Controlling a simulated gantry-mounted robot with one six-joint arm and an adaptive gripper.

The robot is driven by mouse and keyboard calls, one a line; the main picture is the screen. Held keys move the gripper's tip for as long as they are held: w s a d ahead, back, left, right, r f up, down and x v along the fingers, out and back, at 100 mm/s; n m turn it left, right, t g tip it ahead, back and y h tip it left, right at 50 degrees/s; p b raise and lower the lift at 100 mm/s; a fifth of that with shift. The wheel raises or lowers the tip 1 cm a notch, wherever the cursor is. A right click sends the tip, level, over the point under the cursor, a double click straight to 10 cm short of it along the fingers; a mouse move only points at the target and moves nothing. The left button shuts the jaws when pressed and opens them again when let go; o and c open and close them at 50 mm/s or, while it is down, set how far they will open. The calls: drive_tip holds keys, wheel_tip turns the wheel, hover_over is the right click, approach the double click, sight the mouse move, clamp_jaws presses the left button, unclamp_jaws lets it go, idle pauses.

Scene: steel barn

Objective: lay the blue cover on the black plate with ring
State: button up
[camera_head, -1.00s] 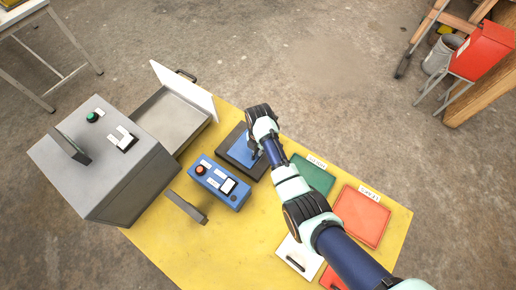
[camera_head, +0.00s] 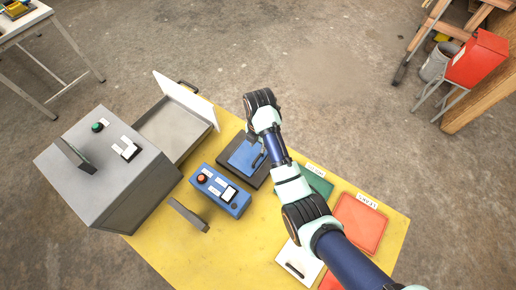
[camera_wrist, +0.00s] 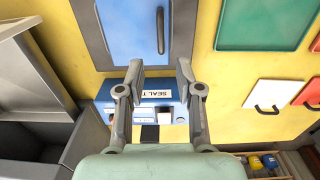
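The blue cover (camera_head: 243,156) lies flat on the black plate (camera_head: 229,163), with a dark border showing around it. Its dark bar handle (camera_head: 258,160) is on top. In the wrist view the cover (camera_wrist: 128,30) and handle (camera_wrist: 160,32) are at the top, with the dark plate rim (camera_wrist: 88,35) beside them. No ring shows; the cover hides the plate's middle. My gripper (camera_wrist: 160,78) is open and empty, its fingertips apart from the handle and above the blue control box. In the head view my wrist hides the fingers.
The blue control box (camera_head: 220,190) stands just in front of the plate. A grey cabinet (camera_head: 110,170) and open metal tray (camera_head: 172,125) are at left. Green (camera_head: 318,188) and red (camera_head: 358,224) panels and a white cover (camera_head: 298,262) lie at right.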

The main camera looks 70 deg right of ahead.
drive_tip(key=shift+r, duration=0.25)
drive_tip(key=w+a+r+m+t+h, duration=0.1)
drive_tip(key=w+a+r+m+t, duration=0.25)
drive_tip(key=w+a, duration=0.5)
drive_tip(key=w+a+r+m+t+h, duration=0.2)
drive_tip(key=w+a+r+m+t, duration=0.25)
drive_tip(key=a, duration=0.75)
drive_tip(key=a+r+m+t+y, duration=0.1)
drive_tip(key=a+r+m+t, duration=0.1)
drive_tip(key=a+r, duration=0.5)
drive_tip(key=s+a+r+m+t+y, duration=0.1)
drive_tip(key=a+r+m, duration=0.3)
drive_tip(key=a, duration=0.9)
wheel_tip(320, 180, up, 3)
drive_tip(key=shift+s+r+t+y, duration=0.15)
drive_tip(key=shift+t+y, duration=0.35)
drive_tip(key=shift+t, duration=0.3)
drive_tip(key=shift+c, duration=0.2)
